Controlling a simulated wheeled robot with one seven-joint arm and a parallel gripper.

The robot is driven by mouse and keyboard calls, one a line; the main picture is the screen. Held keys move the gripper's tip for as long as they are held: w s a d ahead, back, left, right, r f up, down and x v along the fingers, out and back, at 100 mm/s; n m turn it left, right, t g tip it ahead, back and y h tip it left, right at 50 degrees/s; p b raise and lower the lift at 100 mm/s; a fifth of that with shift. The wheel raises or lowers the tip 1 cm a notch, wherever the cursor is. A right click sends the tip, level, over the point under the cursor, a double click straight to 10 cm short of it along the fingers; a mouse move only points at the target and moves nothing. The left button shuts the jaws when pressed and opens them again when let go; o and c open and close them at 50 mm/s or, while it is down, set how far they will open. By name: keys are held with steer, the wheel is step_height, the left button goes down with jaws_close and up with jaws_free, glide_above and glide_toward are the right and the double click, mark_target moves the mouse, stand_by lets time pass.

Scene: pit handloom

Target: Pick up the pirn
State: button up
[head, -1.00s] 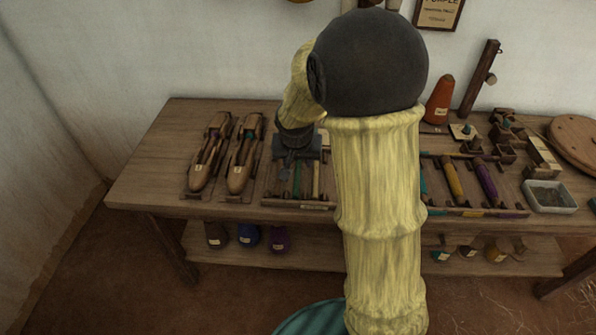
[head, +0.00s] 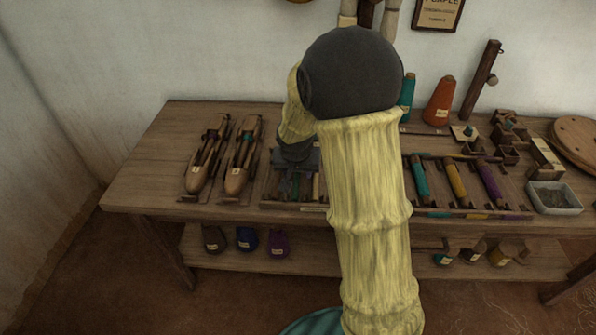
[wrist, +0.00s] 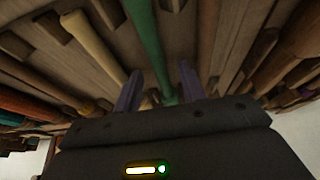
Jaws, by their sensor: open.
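A green pirn (wrist: 149,38) runs lengthwise in the wrist view, among other pirns in a wooden rack. My gripper (wrist: 161,70) is open, with one dark finger on each side of the green pirn; I cannot tell whether either touches it. In the head view my gripper (head: 296,178) is low over the left part of the rack (head: 290,205), partly hiding the pirns there. A pale pirn (wrist: 95,42) lies beside the green one. Farther right in the rack are a teal pirn (head: 420,178), a yellow pirn (head: 455,180) and a purple pirn (head: 490,182).
Two wooden shuttles (head: 207,160) lie left of the rack on the table (head: 150,170). Behind are an orange cone (head: 439,102) and a teal cone (head: 407,95). A grey tray (head: 554,198) is at the right. The table's left end is clear.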

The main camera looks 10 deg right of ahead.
mark_target(297, 175)
steer(key=shift+a, duration=0.25)
steer(key=shift+s, duration=0.1)
steer(key=shift+c, duration=0.7)
steer(key=shift+d, duration=0.1)
jaws_close()
steer(key=shift+r, duration=0.15)
step_height(297, 175, up, 10)
steer(key=p, duration=0.3)
steer(key=shift+p, duration=0.4)
steer(key=shift+p, duration=0.35)
